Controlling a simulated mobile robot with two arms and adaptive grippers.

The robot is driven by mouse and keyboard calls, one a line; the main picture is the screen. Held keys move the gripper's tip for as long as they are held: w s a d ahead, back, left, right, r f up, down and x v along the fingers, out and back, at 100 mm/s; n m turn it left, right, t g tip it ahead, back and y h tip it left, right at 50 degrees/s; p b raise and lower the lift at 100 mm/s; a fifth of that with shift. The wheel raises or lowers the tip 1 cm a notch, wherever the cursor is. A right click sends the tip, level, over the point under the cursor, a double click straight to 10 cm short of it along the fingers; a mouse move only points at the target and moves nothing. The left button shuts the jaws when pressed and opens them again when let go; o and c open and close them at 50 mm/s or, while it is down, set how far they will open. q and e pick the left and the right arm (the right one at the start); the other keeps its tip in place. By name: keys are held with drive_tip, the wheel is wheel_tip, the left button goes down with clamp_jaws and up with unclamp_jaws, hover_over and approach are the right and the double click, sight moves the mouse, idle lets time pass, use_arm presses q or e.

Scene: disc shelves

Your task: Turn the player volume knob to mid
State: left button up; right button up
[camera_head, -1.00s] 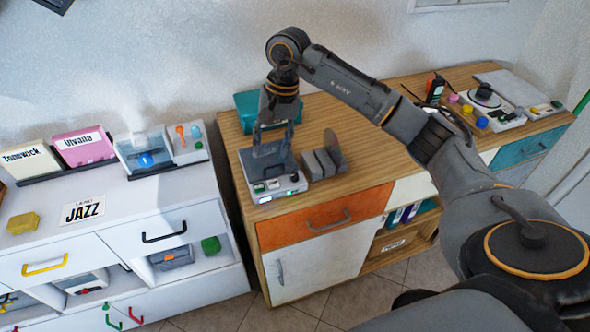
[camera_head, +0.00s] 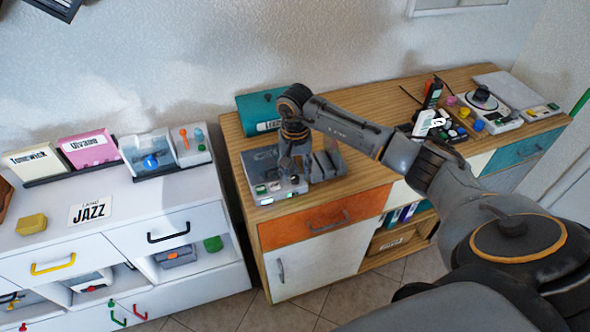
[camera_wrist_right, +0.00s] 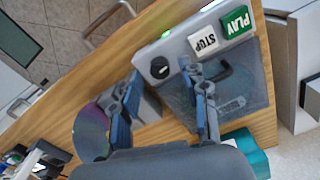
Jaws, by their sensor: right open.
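The player (camera_head: 262,163) is a grey box near the left front of the wooden cabinet. In the right wrist view its pale front panel carries a green PLAY button (camera_wrist_right: 236,22), a white STOP button (camera_wrist_right: 203,40) and a round black knob (camera_wrist_right: 160,68) with a small light mark. My right gripper (camera_head: 294,174) points down over the player's right front side, and it partly hides that end. My left gripper is out of view.
A grey slotted rack (camera_head: 326,164) stands right beside the player; a shiny disc (camera_wrist_right: 90,132) shows there in the wrist view. A teal box (camera_head: 258,110) is behind. The white cabinet (camera_head: 120,215) is to the left. Bare wood (camera_head: 362,180) lies right of the rack.

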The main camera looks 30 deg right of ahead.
drive_tip(key=shift+f, duration=0.45)
drive_tip(key=shift+c, duration=0.2)
clamp_jaws()
